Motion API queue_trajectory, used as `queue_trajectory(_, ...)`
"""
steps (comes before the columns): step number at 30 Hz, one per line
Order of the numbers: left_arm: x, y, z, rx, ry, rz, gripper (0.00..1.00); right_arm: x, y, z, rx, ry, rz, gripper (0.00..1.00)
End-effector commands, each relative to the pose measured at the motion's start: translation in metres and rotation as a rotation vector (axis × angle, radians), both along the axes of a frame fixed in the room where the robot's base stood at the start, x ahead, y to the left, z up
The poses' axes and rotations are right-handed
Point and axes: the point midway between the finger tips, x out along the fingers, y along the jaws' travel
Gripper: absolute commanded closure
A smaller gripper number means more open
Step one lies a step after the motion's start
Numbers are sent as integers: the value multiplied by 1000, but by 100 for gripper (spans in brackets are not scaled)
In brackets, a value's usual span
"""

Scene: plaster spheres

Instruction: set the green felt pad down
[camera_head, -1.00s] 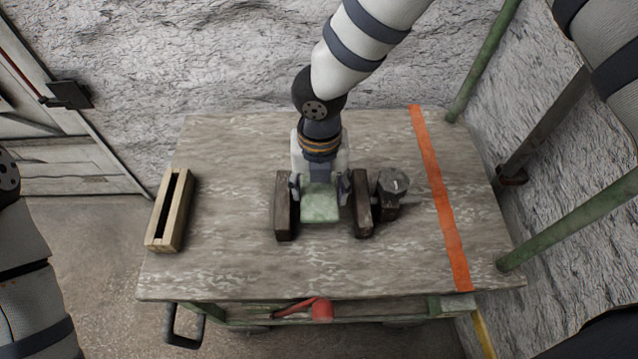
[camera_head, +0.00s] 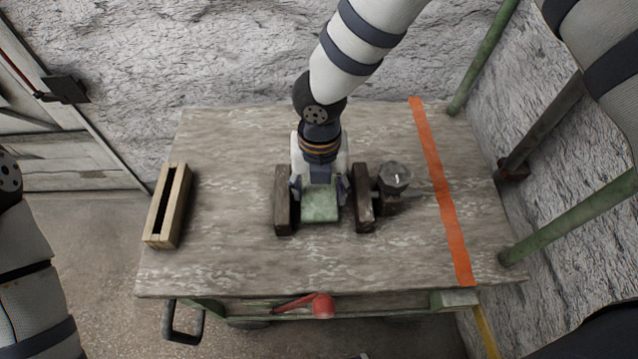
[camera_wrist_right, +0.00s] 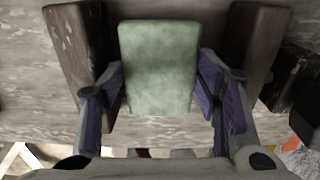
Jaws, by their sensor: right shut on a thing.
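The green felt pad (camera_head: 320,206) is a pale green, flat piece between two dark wooden blocks, the left block (camera_head: 284,201) and the right block (camera_head: 363,198). My right gripper (camera_head: 320,192) is shut on the pad, with a finger at each side edge. In the right wrist view the pad (camera_wrist_right: 158,65) fills the space between the purple-lined fingers (camera_wrist_right: 160,95). The blocks stand outside the fingers, with little room beside them. I cannot tell whether the pad's underside touches the table or the blocks. My left gripper is out of view.
A grey metal cylinder (camera_head: 394,178) on a dark block stands right of the right block. An orange stripe (camera_head: 440,190) runs down the table's (camera_head: 230,260) right side. A slotted pale wooden box (camera_head: 167,206) stands at the left. The table's front is clear.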

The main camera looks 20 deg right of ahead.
Motion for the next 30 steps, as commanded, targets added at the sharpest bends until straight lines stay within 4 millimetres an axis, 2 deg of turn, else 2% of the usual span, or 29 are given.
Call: queue_trajectory(30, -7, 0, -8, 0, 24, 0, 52, 0, 0, -21, 0, 1, 1, 61)
